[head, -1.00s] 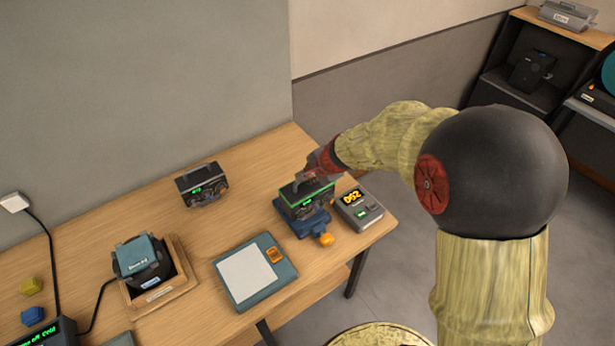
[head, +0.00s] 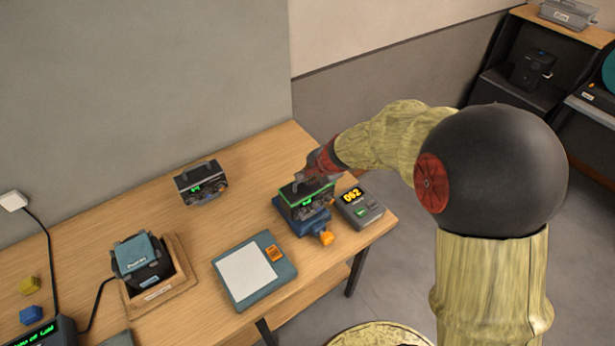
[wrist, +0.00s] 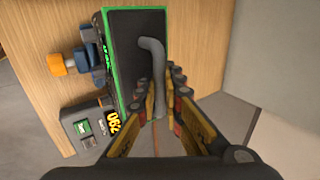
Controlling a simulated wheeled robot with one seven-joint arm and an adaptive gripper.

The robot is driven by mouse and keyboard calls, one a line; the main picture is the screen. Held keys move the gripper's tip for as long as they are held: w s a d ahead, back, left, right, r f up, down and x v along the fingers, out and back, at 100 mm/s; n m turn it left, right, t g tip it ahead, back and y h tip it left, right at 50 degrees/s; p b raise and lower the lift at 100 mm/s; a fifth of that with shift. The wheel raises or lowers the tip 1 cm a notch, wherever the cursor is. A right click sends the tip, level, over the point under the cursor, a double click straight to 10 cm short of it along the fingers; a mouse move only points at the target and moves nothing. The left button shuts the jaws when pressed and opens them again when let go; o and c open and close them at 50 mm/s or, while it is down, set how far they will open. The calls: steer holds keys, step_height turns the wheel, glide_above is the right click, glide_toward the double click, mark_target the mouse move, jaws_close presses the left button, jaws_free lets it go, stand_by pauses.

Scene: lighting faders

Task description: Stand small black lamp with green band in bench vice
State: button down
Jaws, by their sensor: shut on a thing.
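The small black lamp with the green band (head: 306,199) stands upright at the blue bench vice (head: 308,223). The vice has an orange handle knob (head: 326,238). In the wrist view the lamp's black top with its green edge (wrist: 122,50) fills the upper middle, and the blue vice (wrist: 88,55) shows at its left side. My gripper (head: 316,172) is above the lamp, shut on its handle (wrist: 157,75). Whether the vice jaws touch the lamp is hidden by the lamp body.
A grey device with a yellow number display (head: 358,207) stands close to the right of the vice. A second black lamp (head: 201,184) stands at the back.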

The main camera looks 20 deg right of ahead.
steer(key=shift+w+b, duration=0.15)
steer(key=shift+b, duration=0.15)
steer(key=shift+f+b, duration=0.5)
steer(key=shift+f, duration=0.05)
steer(key=shift+f+b, duration=0.9)
steer(key=shift+b, duration=0.05)
stand_by(1.2)
steer(key=c, duration=1.8)
jaws_free()
steer(key=shift+f, duration=0.1)
steer(key=shift+c, duration=0.2)
steer(key=shift+o, duration=0.4)
steer(key=shift+s+f, duration=0.2)
steer(key=shift+s, duration=0.1)
steer(key=o, duration=1.5)
steer(key=shift+w+r, duration=0.1)
